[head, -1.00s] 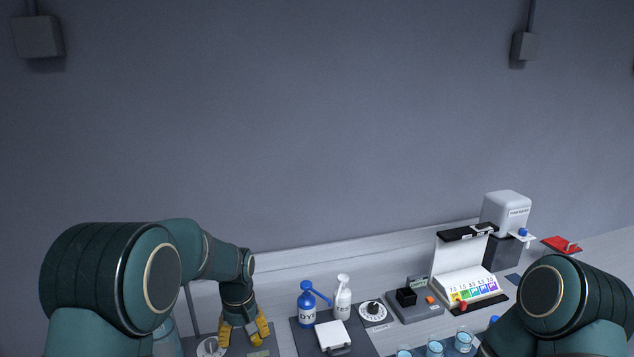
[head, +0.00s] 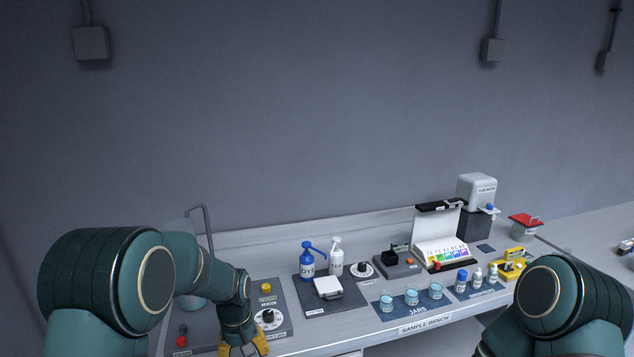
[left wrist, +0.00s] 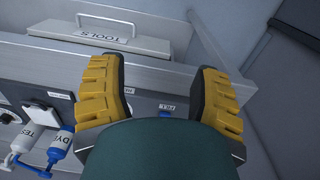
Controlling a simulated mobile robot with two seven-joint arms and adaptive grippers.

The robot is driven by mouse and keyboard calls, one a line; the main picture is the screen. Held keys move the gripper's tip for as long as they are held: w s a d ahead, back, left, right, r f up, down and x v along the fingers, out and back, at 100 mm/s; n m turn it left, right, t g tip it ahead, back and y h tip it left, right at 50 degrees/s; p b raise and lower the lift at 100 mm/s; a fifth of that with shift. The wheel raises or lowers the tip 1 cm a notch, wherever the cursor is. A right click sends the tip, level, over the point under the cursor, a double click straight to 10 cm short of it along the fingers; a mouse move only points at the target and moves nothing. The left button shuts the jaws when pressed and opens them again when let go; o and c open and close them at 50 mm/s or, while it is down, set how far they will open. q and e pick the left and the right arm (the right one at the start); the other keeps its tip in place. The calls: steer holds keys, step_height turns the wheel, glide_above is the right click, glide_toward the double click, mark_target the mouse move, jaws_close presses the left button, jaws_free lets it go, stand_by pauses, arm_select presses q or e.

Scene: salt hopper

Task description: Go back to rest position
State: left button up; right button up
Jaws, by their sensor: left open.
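My left gripper (head: 243,349) is low at the front left edge of the bench in the head view, with its yellow fingers partly cut off by the bottom of the frame. In the left wrist view, its two yellow fingers (left wrist: 158,92) are spread apart with nothing between them. My right arm is at the lower right of the head view, but its gripper is out of the frame.
The sample bench (head: 424,329) holds a blue bottle (head: 307,262), a white spray bottle (head: 336,258), several jars (head: 411,297), a colour chart box (head: 443,255) and a dispenser (head: 477,192). A drawer marked TOOLS (left wrist: 120,36) shows in the left wrist view.

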arm_select(q)
steer(key=s+d+f+h+b, duration=0.1)
steer(key=s+f, duration=0.2)
steer(key=f, duration=0.4)
steer(key=s+d+f+b, duration=0.1)
steer(key=s+f+b, duration=0.1)
steer(key=f, duration=0.5)
steer(key=s+d+f+m+t+h+b, duration=0.1)
steer(key=s+d+f, duration=0.1)
steer(key=s+f, duration=0.2)
steer(key=s+d+f+h+b, duration=0.1)
steer(key=s+f, duration=0.3)
steer(key=s, duration=0.7)
steer(key=shift+d+f+m+t+h+b, duration=0.3)
steer(key=shift+d+m+t+b, duration=0.1)
steer(key=shift+d+b, duration=0.3)
arm_select(e)
step_height(320, 180, down, 8)
steer(key=shift+w+a, duration=0.25)
steer(key=shift+w, duration=0.05)
